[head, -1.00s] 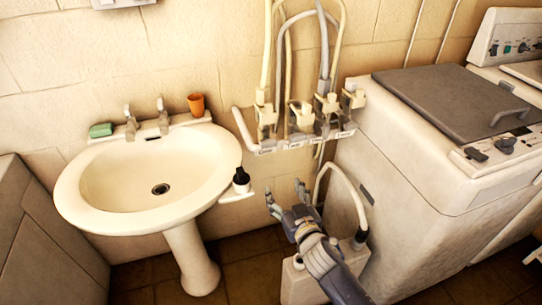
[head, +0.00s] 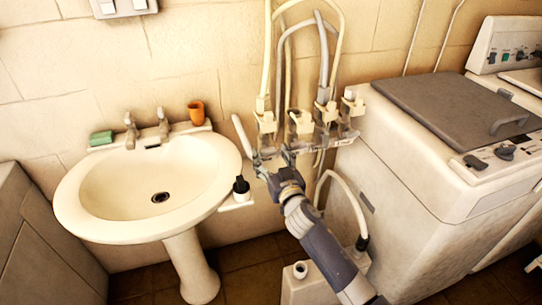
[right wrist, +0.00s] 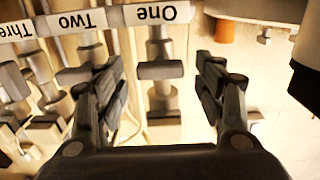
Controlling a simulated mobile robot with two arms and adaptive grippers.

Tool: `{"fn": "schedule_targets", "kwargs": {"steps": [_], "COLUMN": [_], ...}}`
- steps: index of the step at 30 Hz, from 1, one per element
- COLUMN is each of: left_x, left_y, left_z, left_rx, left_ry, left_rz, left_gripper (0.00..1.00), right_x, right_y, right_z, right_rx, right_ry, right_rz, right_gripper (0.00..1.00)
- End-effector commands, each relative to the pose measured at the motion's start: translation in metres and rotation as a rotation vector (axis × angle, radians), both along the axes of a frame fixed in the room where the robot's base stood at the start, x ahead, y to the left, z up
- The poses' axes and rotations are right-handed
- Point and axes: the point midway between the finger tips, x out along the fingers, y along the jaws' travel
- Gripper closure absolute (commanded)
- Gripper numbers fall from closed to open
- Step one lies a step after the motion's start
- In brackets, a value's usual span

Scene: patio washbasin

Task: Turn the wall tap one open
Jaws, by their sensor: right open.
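Wall tap one (head: 266,122) is the leftmost in a row of taps on a rail on the wall. In the right wrist view, its grey cross handle (right wrist: 160,70) sits below an upside-down label "One" (right wrist: 156,14). My right gripper (head: 273,158) is just below and in front of tap one. In the right wrist view the right gripper (right wrist: 160,78) is open, with one finger on each side of the handle. Gaps show between both fingers and the handle. My left gripper is not in view.
Tap two (right wrist: 82,72) is close beside the left finger in the right wrist view. A washbasin (head: 85,215) with a dark bottle (head: 241,187) by its rim stands left. A washing machine (head: 400,165) stands right. Hoses (head: 327,60) rise above the taps.

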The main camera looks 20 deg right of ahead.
Motion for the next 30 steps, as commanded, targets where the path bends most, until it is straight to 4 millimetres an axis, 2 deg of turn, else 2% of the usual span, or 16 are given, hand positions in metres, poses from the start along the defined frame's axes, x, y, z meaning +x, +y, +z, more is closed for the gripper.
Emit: {"fn": "schedule_targets", "kwargs": {"steps": [11,15,17,30], "left_x": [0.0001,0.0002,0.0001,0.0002], "left_y": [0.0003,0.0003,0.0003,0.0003], "left_z": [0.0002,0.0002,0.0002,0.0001], "left_rx": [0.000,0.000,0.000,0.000], "left_ry": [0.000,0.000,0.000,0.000], "left_rz": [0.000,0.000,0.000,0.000], "left_gripper": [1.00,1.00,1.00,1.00], "right_x": [0.0050,0.0049,0.0049,0.0048], "right_y": [0.0006,0.0006,0.0006,0.0006], "right_z": [-0.0002,-0.0003,-0.0003,-0.0002], "right_rx": [0.001,0.001,0.001,-0.058], "right_ry": [0.001,0.001,0.001,-0.002], "right_rz": [0.001,0.001,0.001,0.000], "right_gripper": [0.37,0.68,0.81,0.81]}}
